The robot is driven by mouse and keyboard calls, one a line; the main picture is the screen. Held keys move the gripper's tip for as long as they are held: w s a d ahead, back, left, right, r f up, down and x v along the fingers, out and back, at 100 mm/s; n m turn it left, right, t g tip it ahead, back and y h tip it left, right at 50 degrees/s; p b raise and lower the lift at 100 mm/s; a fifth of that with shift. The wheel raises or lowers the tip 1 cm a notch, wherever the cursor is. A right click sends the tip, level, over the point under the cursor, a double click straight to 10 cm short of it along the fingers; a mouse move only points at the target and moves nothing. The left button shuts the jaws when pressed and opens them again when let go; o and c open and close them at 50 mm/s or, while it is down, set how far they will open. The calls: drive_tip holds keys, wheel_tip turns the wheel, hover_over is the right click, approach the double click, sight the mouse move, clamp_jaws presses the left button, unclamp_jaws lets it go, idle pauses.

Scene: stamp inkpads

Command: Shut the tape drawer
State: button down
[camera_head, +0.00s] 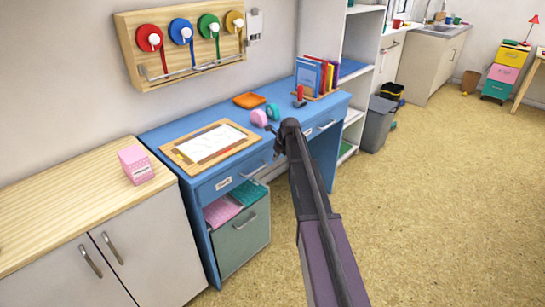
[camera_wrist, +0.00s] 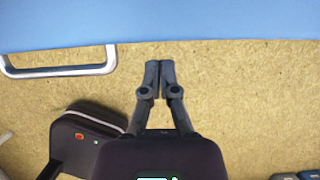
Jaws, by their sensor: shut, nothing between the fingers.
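The blue desk (camera_head: 215,150) has two front drawers with small pale labels too small to read, so I cannot tell which is the tape drawer. The left drawer (camera_head: 228,181) has a metal handle (camera_head: 257,170); the right drawer (camera_head: 318,132) has its own handle (camera_head: 327,125). My arm hides the front between them. Whether either drawer stands out is unclear. In the wrist view my gripper (camera_wrist: 160,66) is shut and empty, its tips just short of the blue edge (camera_wrist: 170,30) in the picture. A metal handle (camera_wrist: 62,71) sits to its left.
A framed board (camera_head: 210,143), pink and teal tape rolls (camera_head: 265,115) and a book rack (camera_head: 318,76) are on the desk. Below the left drawer are paper shelves and a grey-green cabinet (camera_head: 243,238). A bin (camera_head: 377,122) stands beyond. The floor at right is clear.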

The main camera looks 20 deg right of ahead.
drive_tip(key=p+v, duration=0.9)
drive_tip(key=v, duration=0.1)
drive_tip(key=shift+s+d, duration=0.3)
drive_tip(key=shift+s, duration=0.15)
drive_tip(key=shift+r, duration=0.1)
idle(0.4)
drive_tip(key=s+a+r+n+g+p, duration=0.1)
drive_tip(key=s+a+r+n+p, duration=0.2)
drive_tip(key=s+a+n, duration=0.3)
drive_tip(key=s+a+r+n+g+h+p, duration=0.1)
drive_tip(key=s+a+r+n+p, duration=0.3)
drive_tip(key=s+n, duration=1)
drive_tip(key=s+a+r+n+g+h+p, duration=0.1)
drive_tip(key=s+a+r+n+g+p, duration=0.1)
drive_tip(key=s+a+n+p, duration=0.3)
drive_tip(key=s+a+r+n, duration=0.1)
drive_tip(key=s+a+n, duration=0.2)
drive_tip(key=s+n, duration=0.2)
drive_tip(key=shift+s+a+r+n, duration=0.2)
drive_tip(key=shift+s+n, duration=0.1)
drive_tip(key=shift+s, duration=0.15)
